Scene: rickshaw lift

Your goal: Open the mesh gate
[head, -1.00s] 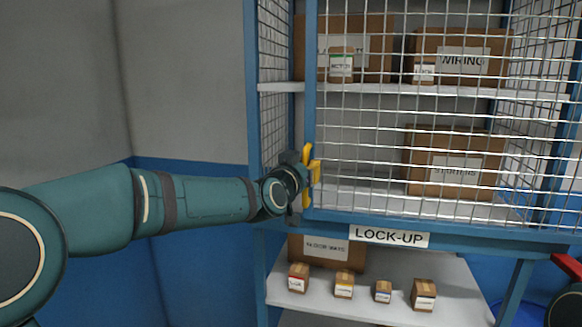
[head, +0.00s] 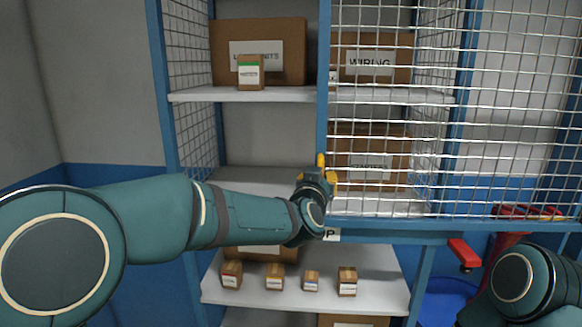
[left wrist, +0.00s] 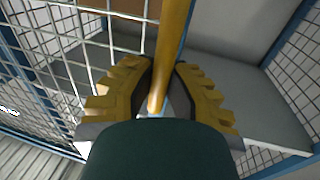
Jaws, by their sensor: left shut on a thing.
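The mesh gate (head: 375,120) is a wire grid in a blue frame across the right part of a blue shelf cage. The left part of the cage front is uncovered, and the mesh reaches past the cage's right post. A yellow upright handle (head: 321,160) is on the gate's left edge; the bar also shows in the left wrist view (left wrist: 174,40). My left gripper (head: 328,180) is shut on this handle, with its yellow fingers (left wrist: 158,92) on either side of it. My right arm shows at the lower right, but its gripper is not in view.
Cardboard boxes stand on the cage shelves, such as one (head: 258,52) in the uncovered part. Several small boxes (head: 275,277) stand on the lower white shelf (head: 225,298). Red objects (head: 464,253) and a blue round one (head: 440,300) are at the lower right, near my right arm.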

